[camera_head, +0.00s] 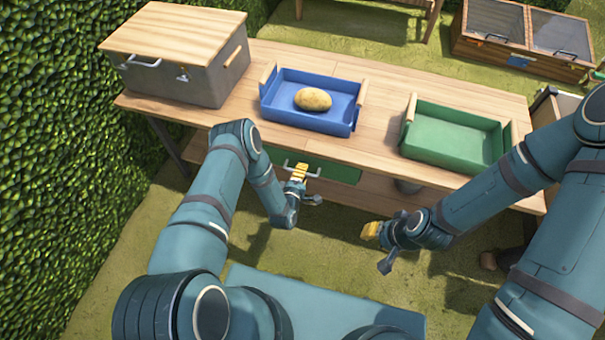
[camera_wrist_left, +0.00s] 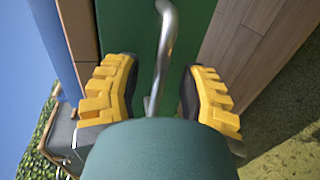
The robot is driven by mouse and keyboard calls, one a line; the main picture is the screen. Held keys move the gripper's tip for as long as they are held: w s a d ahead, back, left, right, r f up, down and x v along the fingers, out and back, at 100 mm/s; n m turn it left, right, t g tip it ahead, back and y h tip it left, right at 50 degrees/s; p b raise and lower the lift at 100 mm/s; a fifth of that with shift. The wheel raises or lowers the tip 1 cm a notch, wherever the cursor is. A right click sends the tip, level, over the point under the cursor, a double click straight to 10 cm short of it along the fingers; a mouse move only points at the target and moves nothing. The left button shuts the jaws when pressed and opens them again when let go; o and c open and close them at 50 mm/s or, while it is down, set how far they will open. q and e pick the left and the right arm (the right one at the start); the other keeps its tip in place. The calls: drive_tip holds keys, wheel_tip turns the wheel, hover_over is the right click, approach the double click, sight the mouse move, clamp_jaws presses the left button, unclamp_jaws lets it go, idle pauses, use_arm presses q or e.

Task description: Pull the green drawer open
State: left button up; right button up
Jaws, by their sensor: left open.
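The green drawer (camera_head: 336,172) is a green panel under the front edge of the wooden table, and it looks closed. A grey metal handle (camera_head: 301,169) is on its front. My left gripper (camera_head: 297,180) is open right at the handle. In the left wrist view, the handle (camera_wrist_left: 165,50) runs between the two yellow fingertips, with a gap on both sides, in front of the green drawer face (camera_wrist_left: 130,35). My right gripper (camera_head: 376,240) hangs over the grass in front of the table; its jaws are not clear.
A blue tray (camera_head: 307,117) with a potato (camera_head: 313,99) and an empty green tray (camera_head: 452,150) stand on the wooden table (camera_head: 378,90). A grey box (camera_head: 178,72) with a wooden lid is at the left. A hedge (camera_head: 60,150) borders the left side.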

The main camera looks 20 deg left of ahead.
use_arm(q)
drive_tip(key=shift+w, duration=0.45)
clamp_jaws()
drive_tip(key=shift+s, duration=0.1)
